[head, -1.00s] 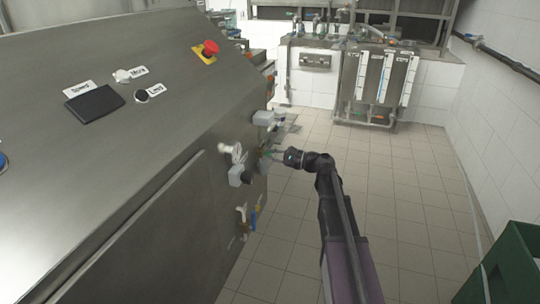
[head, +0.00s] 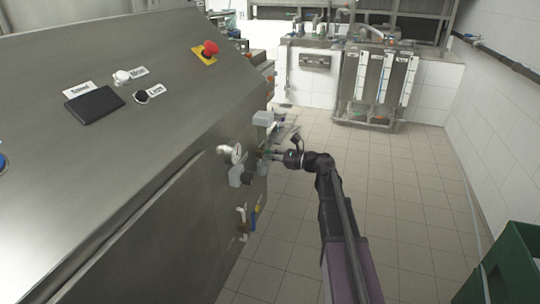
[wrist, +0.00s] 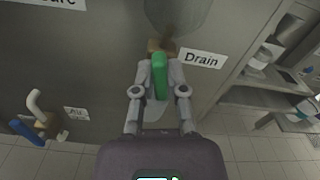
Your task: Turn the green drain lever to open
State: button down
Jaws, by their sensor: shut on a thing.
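The green drain lever (wrist: 160,76) is in the middle of the wrist view, below a brass fitting (wrist: 160,46) on the steel machine, left of the "Drain" label (wrist: 201,59). It points down toward my wrist. My gripper (wrist: 161,68) is shut on the lever, one finger on each side. In the head view my gripper (head: 272,155) is at the machine's right side. The lever is barely visible there.
The steel machine (head: 110,190) fills the left. A blue-handled valve and a white-handled one (wrist: 35,100) sit lower left in the wrist view. A shelf (wrist: 265,80) stands at right. A green crate (head: 512,268) is at the lower right; the tiled floor between is clear.

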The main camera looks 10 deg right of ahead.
jog(key=shift+w+m, duration=0.1)
jog(key=shift+m, duration=1.2)
jog(key=c, duration=0.7)
grip_release()
jog(key=shift+d, duration=0.1)
jog(key=v, duration=1.2)
